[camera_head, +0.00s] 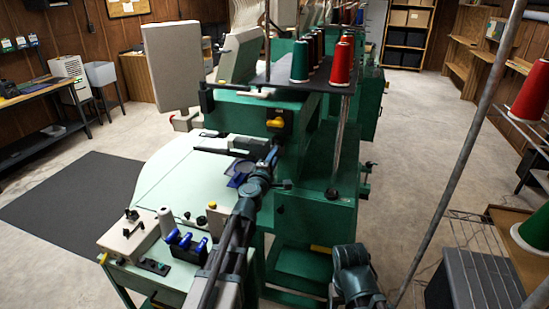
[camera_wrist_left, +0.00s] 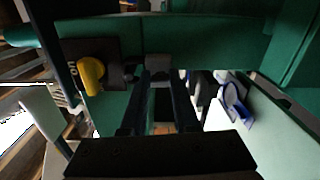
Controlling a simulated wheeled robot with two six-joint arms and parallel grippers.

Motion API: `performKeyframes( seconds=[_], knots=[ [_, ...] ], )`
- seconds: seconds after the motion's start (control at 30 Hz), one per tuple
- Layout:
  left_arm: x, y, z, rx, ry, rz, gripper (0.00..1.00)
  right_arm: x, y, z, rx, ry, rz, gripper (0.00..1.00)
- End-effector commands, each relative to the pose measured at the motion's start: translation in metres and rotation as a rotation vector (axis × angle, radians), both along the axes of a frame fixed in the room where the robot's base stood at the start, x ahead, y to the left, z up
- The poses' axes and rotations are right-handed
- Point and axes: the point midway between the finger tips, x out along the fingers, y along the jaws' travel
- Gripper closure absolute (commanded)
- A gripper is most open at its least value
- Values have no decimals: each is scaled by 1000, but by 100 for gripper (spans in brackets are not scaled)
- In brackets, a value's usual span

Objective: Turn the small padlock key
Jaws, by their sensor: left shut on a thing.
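My left gripper (camera_head: 274,152) reaches up to the front of the green machine (camera_head: 318,215), just below a black switch plate. In the left wrist view its two dark fingers (camera_wrist_left: 160,82) are close together, shut on a small grey piece (camera_wrist_left: 158,62) at their tips. I take this piece for the small padlock key; its shape and turn angle are too dark to tell. A yellow knob on the black plate (camera_wrist_left: 90,76) is left of the fingers, apart from them. The knob also shows in the head view (camera_head: 275,123).
A pale green table (camera_head: 172,182) lies left of the arm, with a blue item (camera_wrist_left: 233,105) near the fingers. A control box (camera_head: 127,236) and blue spools (camera_head: 186,242) sit at the front left. Red and green thread cones (camera_head: 340,65) stand above.

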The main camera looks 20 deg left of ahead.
Motion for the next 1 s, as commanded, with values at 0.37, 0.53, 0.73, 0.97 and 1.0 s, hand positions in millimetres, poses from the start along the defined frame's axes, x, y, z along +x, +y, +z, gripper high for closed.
performKeyframes(
  seconds=[0.37, 0.53, 0.73, 0.97, 1.0],
  knots=[
    [-1, -1, 0, -1, 0, -1, 40, 0, 0, 0, 0, 0, 0, 41],
    [0, 0, 0, -1, 0, -1, 40, 0, 0, 0, 0, 0, 0, 41],
    [0, 0, 0, -33, 1, 0, 40, 0, 0, 0, 0, 0, 0, 41],
    [0, 1, 1, -252, 9, 1, 40, 0, 0, 1, 0, 0, 0, 41],
    [0, 1, 1, -302, 10, 1, 40, 0, 0, 1, 0, 0, 0, 41]
  ],
)
